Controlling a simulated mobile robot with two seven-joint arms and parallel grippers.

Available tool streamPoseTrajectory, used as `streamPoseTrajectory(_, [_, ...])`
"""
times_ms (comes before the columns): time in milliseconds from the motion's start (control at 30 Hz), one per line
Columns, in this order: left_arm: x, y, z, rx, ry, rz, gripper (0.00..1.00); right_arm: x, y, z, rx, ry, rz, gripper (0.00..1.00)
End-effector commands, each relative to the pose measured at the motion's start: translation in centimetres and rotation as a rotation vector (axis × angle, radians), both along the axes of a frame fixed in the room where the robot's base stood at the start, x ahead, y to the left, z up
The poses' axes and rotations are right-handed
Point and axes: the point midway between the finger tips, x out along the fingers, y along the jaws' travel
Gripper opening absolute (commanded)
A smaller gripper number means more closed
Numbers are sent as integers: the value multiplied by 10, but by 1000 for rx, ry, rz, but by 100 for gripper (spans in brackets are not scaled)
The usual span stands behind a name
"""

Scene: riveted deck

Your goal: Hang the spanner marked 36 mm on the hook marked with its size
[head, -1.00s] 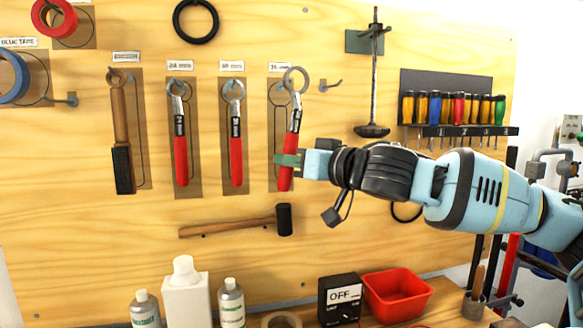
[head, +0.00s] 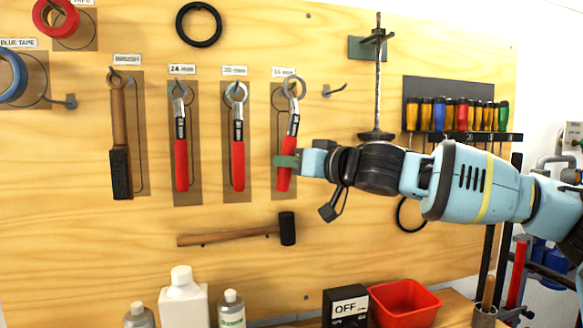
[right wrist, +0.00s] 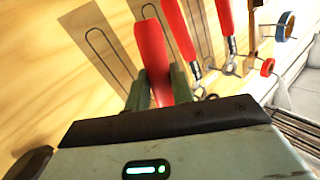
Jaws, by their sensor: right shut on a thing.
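The red-handled spanner (head: 285,165) is in my right gripper (head: 288,161), which is shut on its lower handle. It leans slightly, its ring (head: 294,87) up and to the right, in front of the rightmost brown outline panel (head: 278,185). The small label (head: 284,71) above it seems to read 36 mm but is hard to make out. The hook under that label is mostly behind the ring; I cannot tell whether the ring is around it. In the right wrist view the red handle (right wrist: 153,55) sits between the fingers. My left gripper is not in view.
Two similar red spanners (head: 181,165) and (head: 238,165) hang close to the left. A brush (head: 120,170) hangs further left. An empty hook (head: 334,90) sticks out to the right. A hammer (head: 230,235) is mounted below, above a red bin (head: 403,300) and bottles.

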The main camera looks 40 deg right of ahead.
Motion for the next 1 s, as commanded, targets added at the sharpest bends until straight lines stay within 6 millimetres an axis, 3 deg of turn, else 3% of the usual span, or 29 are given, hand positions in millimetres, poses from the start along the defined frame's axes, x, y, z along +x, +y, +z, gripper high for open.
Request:
streamPoseTrajectory(600, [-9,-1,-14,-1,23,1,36,28,-15,-4,-2,-1,0,0])
streamPoseTrajectory(1000, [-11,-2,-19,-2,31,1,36,36,-19,-8,-1,-2,1,0])
